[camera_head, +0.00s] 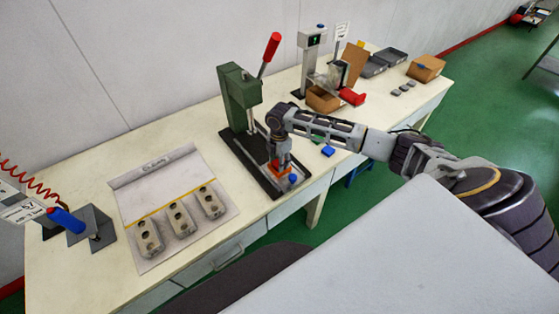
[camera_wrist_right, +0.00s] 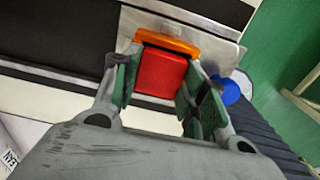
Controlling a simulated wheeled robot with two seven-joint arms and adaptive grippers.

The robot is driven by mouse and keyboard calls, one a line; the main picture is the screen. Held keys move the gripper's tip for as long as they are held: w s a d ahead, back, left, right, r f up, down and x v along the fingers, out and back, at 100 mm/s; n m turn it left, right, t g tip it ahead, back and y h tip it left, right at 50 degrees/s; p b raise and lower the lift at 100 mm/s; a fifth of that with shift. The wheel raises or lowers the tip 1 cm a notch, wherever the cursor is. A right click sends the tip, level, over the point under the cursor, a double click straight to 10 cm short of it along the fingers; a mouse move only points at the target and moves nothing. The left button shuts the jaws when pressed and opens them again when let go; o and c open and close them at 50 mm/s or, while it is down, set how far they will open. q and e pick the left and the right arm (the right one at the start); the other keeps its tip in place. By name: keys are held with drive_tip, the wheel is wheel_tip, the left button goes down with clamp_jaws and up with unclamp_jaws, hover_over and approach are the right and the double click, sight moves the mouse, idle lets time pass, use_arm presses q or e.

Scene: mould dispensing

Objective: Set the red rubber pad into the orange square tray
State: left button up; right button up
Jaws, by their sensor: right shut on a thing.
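The red rubber pad (camera_wrist_right: 161,72) is a flat red block between the fingers of my right gripper (camera_wrist_right: 158,90). In the right wrist view the pad's far edge is at the orange square tray (camera_wrist_right: 168,42), whose far rim shows. The pad hides most of the tray, so I cannot tell whether it rests inside. In the head view my right gripper (camera_head: 281,162) points down over the orange tray (camera_head: 279,172), at the front end of the press base. My left gripper is not in view.
A green press (camera_head: 240,97) with a red lever stands behind the dark base. A blue knob (camera_head: 293,178) sits beside the tray. A sheet (camera_head: 150,186) with several grey moulds lies at left. An open box (camera_head: 322,99) stands at right.

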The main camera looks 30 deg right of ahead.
drive_tip(key=o, duration=1.1)
wheel_tip(320, 180, up, 12)
drive_tip(key=shift+a+f, duration=0.1)
idle(1.0)
